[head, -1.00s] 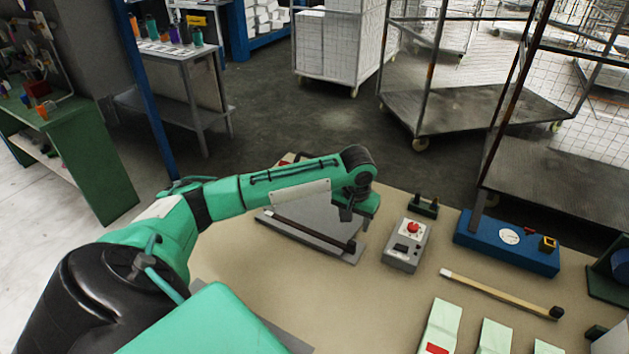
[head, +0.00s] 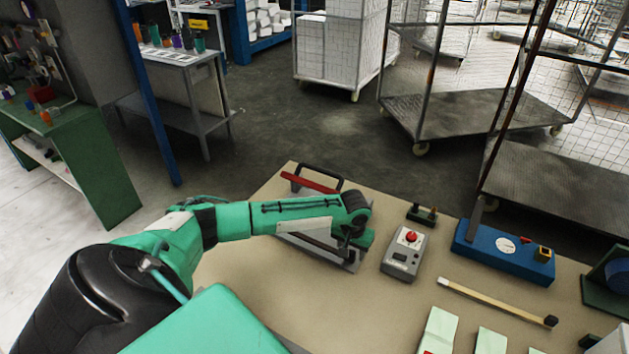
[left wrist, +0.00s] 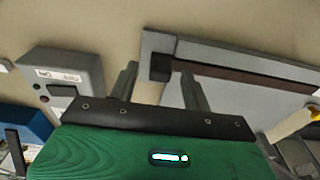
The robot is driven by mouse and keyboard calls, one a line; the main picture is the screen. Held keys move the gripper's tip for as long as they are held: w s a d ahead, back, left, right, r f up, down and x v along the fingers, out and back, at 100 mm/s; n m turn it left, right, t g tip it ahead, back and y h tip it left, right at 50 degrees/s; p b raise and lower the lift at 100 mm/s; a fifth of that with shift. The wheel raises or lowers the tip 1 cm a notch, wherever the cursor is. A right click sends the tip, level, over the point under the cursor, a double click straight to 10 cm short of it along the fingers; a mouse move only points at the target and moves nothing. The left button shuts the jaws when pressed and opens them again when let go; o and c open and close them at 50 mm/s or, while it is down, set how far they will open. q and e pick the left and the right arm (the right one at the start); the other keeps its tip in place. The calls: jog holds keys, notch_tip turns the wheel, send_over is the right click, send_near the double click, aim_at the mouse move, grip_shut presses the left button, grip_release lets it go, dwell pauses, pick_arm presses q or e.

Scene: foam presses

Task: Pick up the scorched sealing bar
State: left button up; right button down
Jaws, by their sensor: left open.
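The scorched sealing bar, a dark brown strip with a black end block, lies along a grey plate. It shows in the left wrist view (left wrist: 245,80); in the head view my arm partly covers the bar (head: 318,242). My left gripper (left wrist: 160,75) is open, with its two fingers pointing at the bar's black end. That end block appears between the fingertips in the picture; I cannot tell how near it is in depth. In the head view the left gripper (head: 347,247) is over the plate's right end, its fingertips hard to make out. My right gripper is not in view.
A grey control box (head: 402,255) with a red button stands just right of the gripper. A pale bar (head: 495,300) with a black end lies further right, below a blue gauge unit (head: 505,250). A red bar with a black handle (head: 310,181) is behind my arm.

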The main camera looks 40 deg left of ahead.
pick_arm(q)
jog(key=c, duration=1)
grip_shut()
jog(key=shift+r, duration=0.1)
